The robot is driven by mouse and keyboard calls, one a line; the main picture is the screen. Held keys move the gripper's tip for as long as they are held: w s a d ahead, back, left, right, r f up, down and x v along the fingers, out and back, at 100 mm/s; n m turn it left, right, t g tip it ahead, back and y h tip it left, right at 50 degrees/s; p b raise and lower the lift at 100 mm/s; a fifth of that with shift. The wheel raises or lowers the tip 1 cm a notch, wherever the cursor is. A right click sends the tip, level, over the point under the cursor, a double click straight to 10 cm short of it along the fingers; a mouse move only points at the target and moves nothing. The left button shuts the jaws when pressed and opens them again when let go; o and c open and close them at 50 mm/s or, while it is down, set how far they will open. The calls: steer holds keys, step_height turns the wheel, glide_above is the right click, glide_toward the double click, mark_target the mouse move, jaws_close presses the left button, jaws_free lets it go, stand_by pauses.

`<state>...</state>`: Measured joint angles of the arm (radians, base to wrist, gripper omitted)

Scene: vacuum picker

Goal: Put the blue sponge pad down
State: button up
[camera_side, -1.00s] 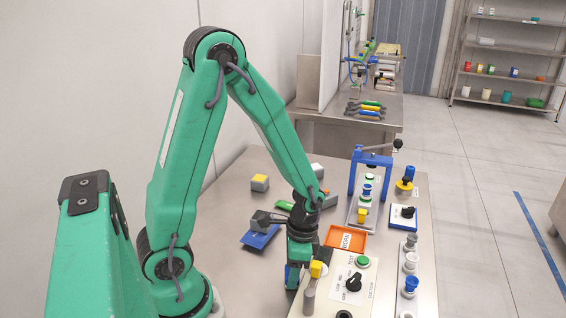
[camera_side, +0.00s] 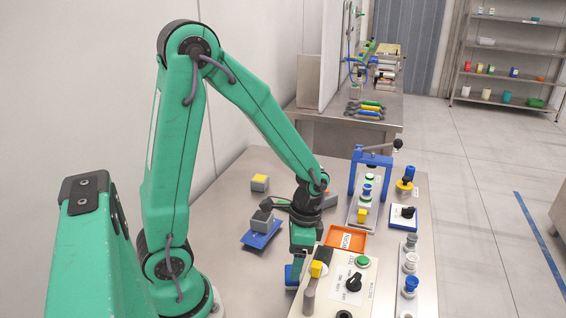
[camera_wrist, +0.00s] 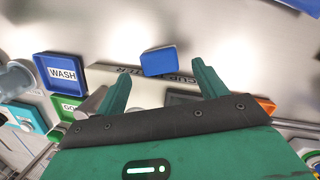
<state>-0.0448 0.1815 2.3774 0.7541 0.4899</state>
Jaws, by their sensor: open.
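The blue sponge pad (camera_wrist: 158,60) lies flat on the steel table in the wrist view, just beyond my fingertips. It also shows in the side view (camera_side: 291,275), low beside the control panel and partly hidden by my gripper. My gripper (camera_wrist: 162,71) is open, with its two green fingers spread wider than the pad and nothing between them. In the side view my gripper (camera_side: 299,268) points down over the pad. A gap between fingers and pad is hard to judge.
The control panel (camera_side: 338,284) stands close at right of my gripper, with a yellow-topped lever (camera_side: 318,268). An orange tray (camera_side: 345,240) and a blue press (camera_side: 356,178) are farther back. A grey block (camera_side: 262,219) rests at a blue tray (camera_side: 259,239). Table left of these is clear.

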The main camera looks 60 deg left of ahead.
step_height(320, 180, up, 8)
steer(key=w, duration=0.1)
steer(key=shift+w, duration=0.15)
stand_by(0.5)
steer(key=shift+r, duration=0.1)
steer(key=s+d+r+n+t, duration=0.1)
steer(key=s+r+n+t, duration=0.4)
steer(key=r, duration=0.6)
steer(key=shift+s+r+t, duration=0.2)
steer(key=shift+s+t, duration=0.1)
steer(key=shift+t, duration=1)
steer(key=shift+d, duration=0.1)
steer(key=c, duration=0.8)
steer(key=shift+o, duration=0.2)
